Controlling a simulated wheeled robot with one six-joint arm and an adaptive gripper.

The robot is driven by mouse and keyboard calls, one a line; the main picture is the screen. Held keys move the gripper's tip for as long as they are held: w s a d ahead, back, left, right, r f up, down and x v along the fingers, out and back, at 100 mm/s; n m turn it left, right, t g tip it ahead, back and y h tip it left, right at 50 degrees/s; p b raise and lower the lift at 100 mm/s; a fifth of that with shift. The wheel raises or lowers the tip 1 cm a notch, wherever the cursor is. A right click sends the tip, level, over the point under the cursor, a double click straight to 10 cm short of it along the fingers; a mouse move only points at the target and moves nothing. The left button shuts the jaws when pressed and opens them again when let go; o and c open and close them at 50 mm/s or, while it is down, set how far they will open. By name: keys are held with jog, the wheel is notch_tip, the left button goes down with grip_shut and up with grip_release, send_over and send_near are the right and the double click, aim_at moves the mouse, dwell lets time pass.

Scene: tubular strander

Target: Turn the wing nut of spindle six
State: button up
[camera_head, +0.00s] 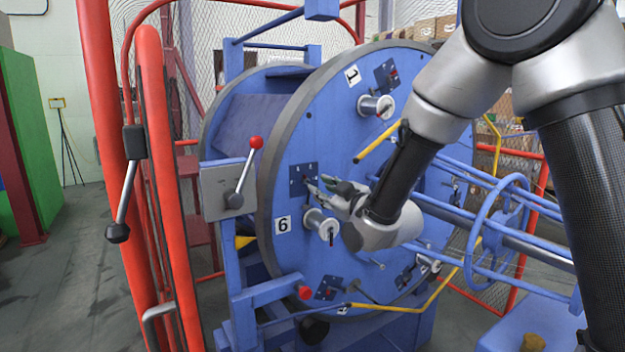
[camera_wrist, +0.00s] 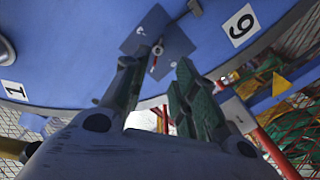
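The big blue disc (camera_head: 330,120) carries a white label 6 (camera_head: 283,224); the label also shows in the wrist view (camera_wrist: 242,25). Beside it is a dark blue plate (camera_head: 297,172) with a small wing nut (camera_head: 307,181), partly red. In the wrist view the plate (camera_wrist: 180,42) and the wing nut (camera_wrist: 156,52) lie just beyond my fingertips. My gripper (camera_head: 320,184) reaches in from the right, its fingers apart and pointing at the plate. In the wrist view my gripper (camera_wrist: 160,75) has nothing clearly between its fingers. Whether a fingertip touches the nut I cannot tell.
A silver spool (camera_head: 320,225) sits just below my gripper. A lever with a red knob (camera_head: 256,142) stands left of the disc. Red guard posts (camera_head: 155,150), a yellow bar (camera_head: 377,141) and blue tubes with a ring (camera_head: 490,230) surround the area.

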aim_at(308, 180)
jog(key=x, duration=0.8)
jog(key=shift+d+r, duration=0.1)
jog(key=shift+r, duration=0.2)
grip_shut()
